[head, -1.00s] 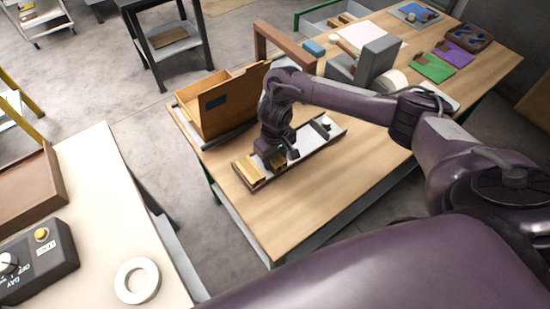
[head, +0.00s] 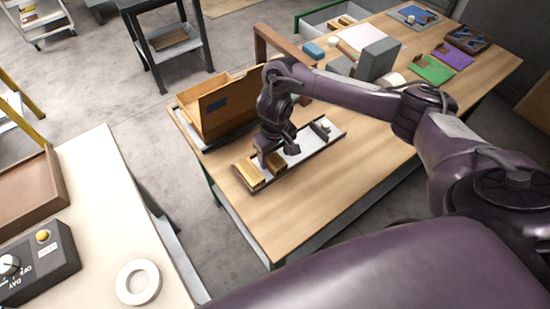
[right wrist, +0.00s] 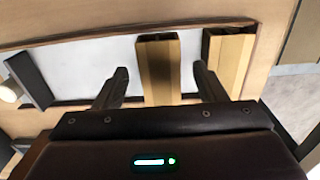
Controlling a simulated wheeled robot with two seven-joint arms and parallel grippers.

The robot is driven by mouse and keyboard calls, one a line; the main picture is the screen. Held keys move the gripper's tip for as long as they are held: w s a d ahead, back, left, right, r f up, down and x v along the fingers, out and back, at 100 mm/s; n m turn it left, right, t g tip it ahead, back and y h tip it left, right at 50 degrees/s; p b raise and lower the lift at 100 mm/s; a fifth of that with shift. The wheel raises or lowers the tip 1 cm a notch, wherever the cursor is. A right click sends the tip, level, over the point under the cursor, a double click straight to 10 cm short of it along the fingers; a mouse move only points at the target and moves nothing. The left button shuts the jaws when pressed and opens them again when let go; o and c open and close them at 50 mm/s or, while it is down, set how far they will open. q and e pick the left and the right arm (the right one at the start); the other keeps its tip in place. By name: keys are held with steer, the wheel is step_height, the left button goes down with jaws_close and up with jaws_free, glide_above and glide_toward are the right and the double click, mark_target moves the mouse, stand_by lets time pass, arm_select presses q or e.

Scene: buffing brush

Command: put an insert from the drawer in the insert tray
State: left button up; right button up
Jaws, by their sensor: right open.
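The long insert tray (head: 318,143), with a brown rim and white floor, lies on the wooden table. Two brass inserts, a left one (head: 247,175) and one beside it (head: 276,163), lie side by side at its left end. My right gripper (head: 278,155) is open just above the tray. In the right wrist view its fingers (right wrist: 158,88) stand apart on either side of one insert (right wrist: 158,68), with gaps between. The other insert (right wrist: 229,60) lies outside the right finger. The open grey drawer (head: 318,18) at the back holds more brass inserts (head: 341,21). My left gripper is not in view.
A wooden box (head: 225,105) with a blue label stands just behind the tray. A grey block (head: 378,58), a blue block (head: 313,49), and green (head: 433,69) and purple (head: 455,54) pieces lie farther back. The table's front is clear.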

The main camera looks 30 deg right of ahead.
mark_target(275, 161)
step_height(275, 161, up, 9)
steer(key=p, duration=0.3)
steer(key=shift+p, duration=0.35)
